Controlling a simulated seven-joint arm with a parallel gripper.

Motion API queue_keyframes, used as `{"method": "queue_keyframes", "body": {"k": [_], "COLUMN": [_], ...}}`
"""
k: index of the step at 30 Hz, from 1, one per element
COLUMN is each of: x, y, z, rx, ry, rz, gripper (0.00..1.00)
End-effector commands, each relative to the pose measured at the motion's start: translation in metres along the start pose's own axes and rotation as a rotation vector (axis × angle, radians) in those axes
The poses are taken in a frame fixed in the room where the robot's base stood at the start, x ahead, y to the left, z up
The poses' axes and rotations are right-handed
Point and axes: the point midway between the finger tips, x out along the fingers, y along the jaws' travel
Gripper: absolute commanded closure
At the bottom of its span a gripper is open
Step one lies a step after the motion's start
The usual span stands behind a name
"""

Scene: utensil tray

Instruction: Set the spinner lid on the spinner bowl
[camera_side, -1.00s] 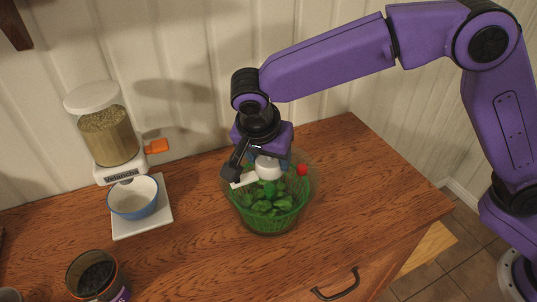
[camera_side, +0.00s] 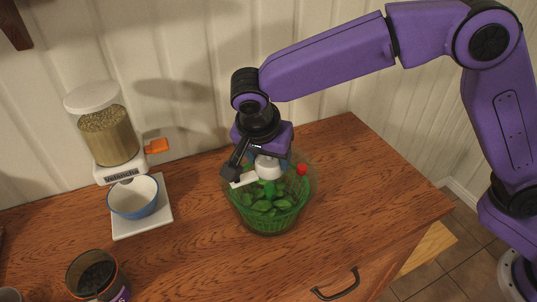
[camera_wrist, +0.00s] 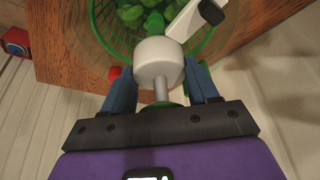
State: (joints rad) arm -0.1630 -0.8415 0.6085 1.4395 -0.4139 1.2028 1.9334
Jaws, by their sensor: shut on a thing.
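The spinner bowl (camera_side: 268,222) stands on the wooden counter, a green basket with leafy greens inside. The spinner lid is clear, with a white hub (camera_side: 268,168), a white crank arm (camera_side: 243,180) and a red knob (camera_side: 302,170). It is over the bowl's mouth; I cannot tell whether its rim fully rests on the bowl. My gripper (camera_wrist: 160,80) points down over the bowl, its blue fingers on either side of the hub, shut on the lid. The wrist view also shows the hub (camera_wrist: 158,58) and the crank's black grip (camera_wrist: 211,12). The fingertips are largely hidden in the side view.
A grain dispenser (camera_side: 108,135) with an orange handle stands at left. A blue-rimmed bowl (camera_side: 133,197) sits on its white base (camera_side: 150,226). A dark open canister (camera_side: 95,278) is at front left. The counter (camera_side: 370,185) right of the spinner bowl is clear.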

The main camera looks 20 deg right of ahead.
Motion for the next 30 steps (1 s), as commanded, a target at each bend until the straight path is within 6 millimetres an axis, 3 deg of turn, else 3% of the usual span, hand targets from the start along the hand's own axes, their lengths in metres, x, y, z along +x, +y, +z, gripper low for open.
{"method": "queue_keyframes", "body": {"k": [19,20,21,30], "x": [0.0095,0.0095,0.0093,0.0086], "y": [-0.0002,-0.0002,-0.0002,-0.0001], "z": [0.0038,0.0038,0.0038,0.004], "rx": [0.001,0.001,0.001,0.0], "ry": [0.001,0.001,0.001,0.0], "rz": [0.0,0.0,0.0,0.0], "gripper": [0.82,0.34,0.3,0.3]}}
